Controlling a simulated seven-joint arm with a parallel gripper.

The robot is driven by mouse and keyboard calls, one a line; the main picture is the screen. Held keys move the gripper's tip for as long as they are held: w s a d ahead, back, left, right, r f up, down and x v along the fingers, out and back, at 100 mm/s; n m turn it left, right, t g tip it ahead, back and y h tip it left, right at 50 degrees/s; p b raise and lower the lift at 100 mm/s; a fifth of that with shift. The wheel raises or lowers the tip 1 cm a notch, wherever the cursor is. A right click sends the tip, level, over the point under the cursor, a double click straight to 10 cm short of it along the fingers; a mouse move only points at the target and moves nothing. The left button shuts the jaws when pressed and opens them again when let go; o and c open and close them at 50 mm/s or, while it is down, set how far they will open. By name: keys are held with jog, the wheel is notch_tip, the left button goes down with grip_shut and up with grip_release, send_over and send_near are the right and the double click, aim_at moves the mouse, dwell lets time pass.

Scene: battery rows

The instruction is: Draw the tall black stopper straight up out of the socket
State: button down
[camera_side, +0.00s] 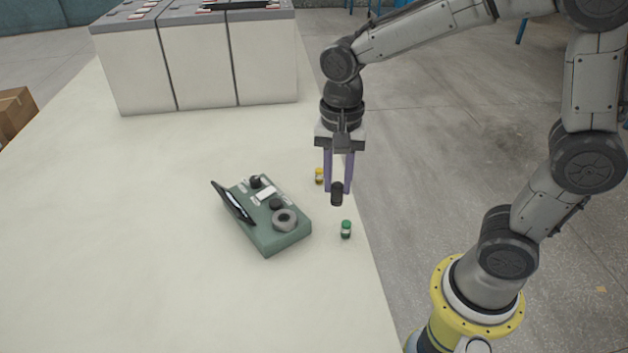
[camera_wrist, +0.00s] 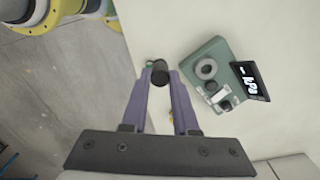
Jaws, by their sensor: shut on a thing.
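The tall black stopper (camera_side: 337,195) is held upright between the purple fingers of my gripper (camera_side: 338,188). In the wrist view the stopper (camera_wrist: 160,74) shows at the fingertips (camera_wrist: 160,78). It is clear of the green instrument (camera_side: 268,236) and hangs to the right of it in the side view, near the table's edge. The grey ring-shaped socket (camera_side: 285,219) on the instrument is empty, with a dark opening, and it also shows in the wrist view (camera_wrist: 206,68). The height of the stopper above the table is hard to judge.
The instrument has black knobs (camera_side: 275,203) and a tilted display (camera_side: 233,203). A green-capped vial (camera_side: 346,229) and a yellow-capped vial (camera_side: 319,175) stand near the table's right edge. White battery cabinets (camera_side: 200,65) stand at the back. The table's (camera_side: 180,280) front left is clear.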

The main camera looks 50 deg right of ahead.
jog(key=shift+s+d+r, duration=0.1)
jog(key=shift+s+r, duration=0.15)
jog(key=shift+r, duration=0.6)
jog(key=shift+s+a+r, duration=0.1)
jog(key=shift+s+r, duration=0.15)
jog(key=shift+r, duration=0.65)
jog(key=shift+s+d+r, duration=0.1)
jog(key=shift+s+r, duration=0.15)
jog(key=shift+r, duration=0.6)
